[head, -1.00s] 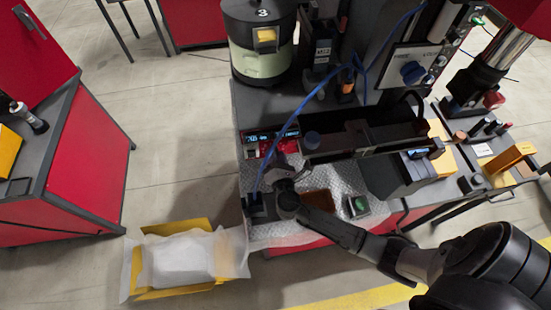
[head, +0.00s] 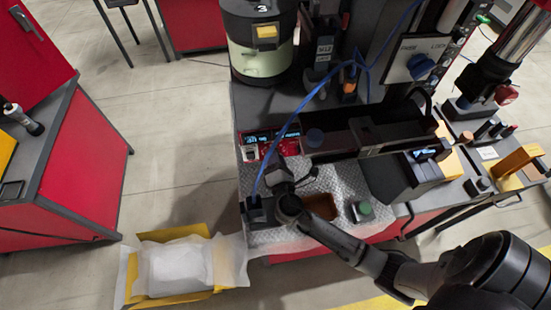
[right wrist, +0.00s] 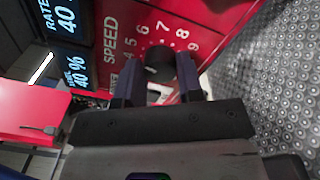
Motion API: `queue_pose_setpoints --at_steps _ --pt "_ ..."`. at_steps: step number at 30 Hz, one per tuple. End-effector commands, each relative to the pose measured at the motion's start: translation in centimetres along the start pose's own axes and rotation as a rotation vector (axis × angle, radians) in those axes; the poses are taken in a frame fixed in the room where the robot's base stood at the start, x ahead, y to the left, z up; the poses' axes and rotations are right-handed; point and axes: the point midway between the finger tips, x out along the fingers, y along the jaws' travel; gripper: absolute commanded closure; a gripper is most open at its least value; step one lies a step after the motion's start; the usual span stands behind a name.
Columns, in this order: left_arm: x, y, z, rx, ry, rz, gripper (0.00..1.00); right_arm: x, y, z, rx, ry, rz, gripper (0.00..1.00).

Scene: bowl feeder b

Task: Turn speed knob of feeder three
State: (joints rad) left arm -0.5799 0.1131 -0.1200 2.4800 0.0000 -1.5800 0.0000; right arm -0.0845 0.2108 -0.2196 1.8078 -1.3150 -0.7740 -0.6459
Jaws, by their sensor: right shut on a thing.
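The red control box (head: 257,143) with blue displays sits on the bench below the feeder drum marked 3 (head: 261,50). In the right wrist view, its red panel (right wrist: 196,22) reads SPEED with a dial of numbers, and the display (right wrist: 77,72) shows 40 %. The black speed knob (right wrist: 160,64) has a light pointer mark. My right gripper (right wrist: 160,82) is shut on this knob, one finger on each side. In the head view, my right gripper (head: 272,166) is at the front of the box and the knob is hidden. My left gripper is not in view.
A blue cable (head: 290,121) runs over the box. A textured mat (head: 328,178) holds a brown tray (head: 320,206) and a green-topped button (head: 362,209). A yellow bin (head: 172,296) with a white liner stands on the floor at the lower left.

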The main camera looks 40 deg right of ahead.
Motion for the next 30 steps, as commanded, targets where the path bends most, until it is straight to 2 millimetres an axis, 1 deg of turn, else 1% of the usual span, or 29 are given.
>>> queue_pose_setpoints --at_steps 2,3,11,18,22,26,30 --pt "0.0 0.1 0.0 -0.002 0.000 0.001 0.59 0.0 0.0 0.0 0.000 0.001 0.000 0.90" --pt "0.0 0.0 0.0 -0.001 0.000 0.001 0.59 0.0 0.0 0.0 0.000 0.001 0.000 0.65" --pt "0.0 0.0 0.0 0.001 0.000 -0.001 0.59 0.0 0.0 0.0 -0.001 0.001 0.000 0.40" --pt "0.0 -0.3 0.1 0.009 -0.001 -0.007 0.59 -0.1 0.0 0.0 -0.001 0.001 0.000 0.40" --pt "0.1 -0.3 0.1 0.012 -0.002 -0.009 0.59 -0.9 -0.1 -0.1 -0.001 0.002 -0.001 0.40" --pt "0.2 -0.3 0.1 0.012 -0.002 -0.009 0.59 -2.9 -0.2 -0.1 0.000 0.002 -0.003 0.40" --pt "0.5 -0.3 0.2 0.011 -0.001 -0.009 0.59 -5.8 -0.2 -0.1 0.000 0.003 -0.003 0.40"
